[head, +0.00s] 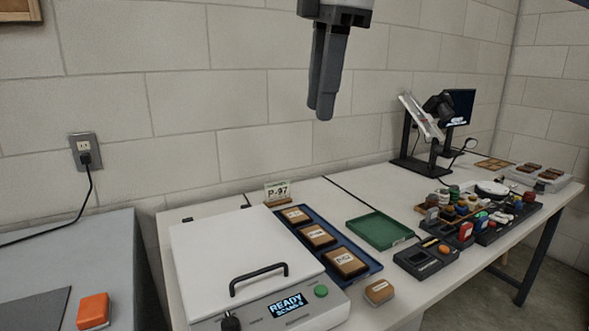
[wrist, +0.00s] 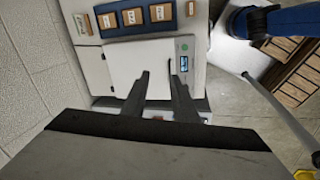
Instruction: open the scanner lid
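The scanner has a broad white lid (head: 235,245) that lies flat and closed at the front left of the table in the head view. A black bar handle (head: 258,277) stands on the lid's front part. The front panel (head: 318,307) has a display reading "READY", a green button and a dark knob. The lid also shows in the wrist view (wrist: 135,62), beyond my fingers. My gripper (head: 322,112) hangs high above and behind the scanner in the head view, touching nothing. In the wrist view my gripper (wrist: 158,77) has its fingers apart with nothing between them.
Right of the scanner are a blue tray (head: 372,268) with brown-framed pieces, a small sign (head: 277,192), a loose brown block (head: 379,292) and a green tray (head: 380,230). Stamps, a stand and a monitor (head: 460,106) fill the right side. An orange block (head: 93,311) lies left.

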